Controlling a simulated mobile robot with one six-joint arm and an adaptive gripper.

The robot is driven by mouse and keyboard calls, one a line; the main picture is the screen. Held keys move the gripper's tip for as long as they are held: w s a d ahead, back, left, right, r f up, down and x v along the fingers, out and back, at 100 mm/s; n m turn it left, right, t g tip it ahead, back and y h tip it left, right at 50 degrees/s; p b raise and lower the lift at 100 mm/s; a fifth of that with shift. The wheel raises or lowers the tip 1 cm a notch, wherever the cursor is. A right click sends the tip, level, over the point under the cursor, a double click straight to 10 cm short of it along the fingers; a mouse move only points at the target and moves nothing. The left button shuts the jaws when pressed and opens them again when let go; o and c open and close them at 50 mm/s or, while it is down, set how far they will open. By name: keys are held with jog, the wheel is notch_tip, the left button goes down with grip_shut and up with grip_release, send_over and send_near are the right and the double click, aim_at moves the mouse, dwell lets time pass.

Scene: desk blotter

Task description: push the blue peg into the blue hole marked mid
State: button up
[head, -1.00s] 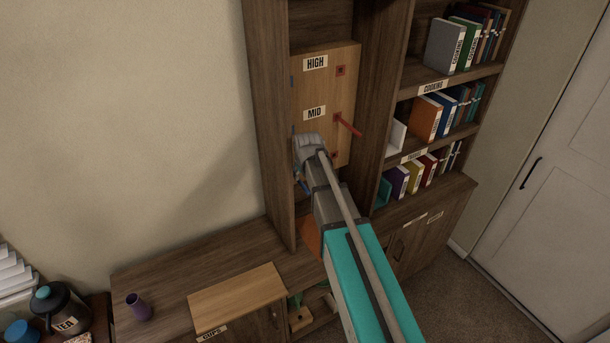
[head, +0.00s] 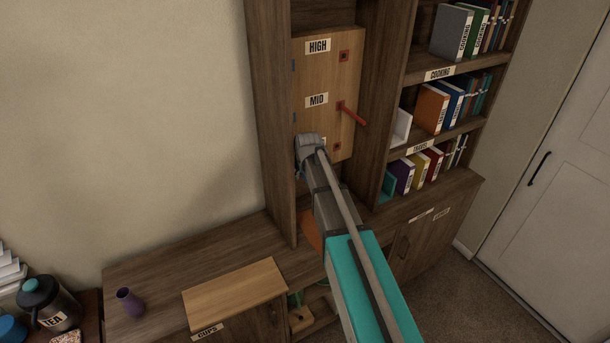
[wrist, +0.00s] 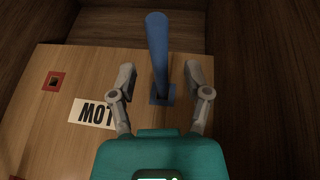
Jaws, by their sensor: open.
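The wooden board (head: 326,75) stands upright in the shelf bay, with HIGH and MID labels visible in the head view. The blue peg (wrist: 157,48) sticks out of a blue-edged square hole (wrist: 153,95) beside the upside-down LOW label (wrist: 93,112) in the wrist view. My gripper (wrist: 160,70) is open, with one finger on each side of the peg in the picture; I see no contact. The blue hole beside the MID label (head: 316,100) shows only as a thin blue mark (head: 294,118) at the board's left. My arm hides the board's lower left in the head view.
A red peg (head: 354,116) sticks out of the red MID hole, right of my arm. Other red squares are above (head: 344,56) and below (head: 337,146) it. Dark cabinet walls (head: 269,120) flank the board closely. Book shelves (head: 440,74) stand to the right.

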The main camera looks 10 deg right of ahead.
jog(key=shift+w+f, duration=0.2)
jog(key=shift+f, duration=0.2)
grip_shut()
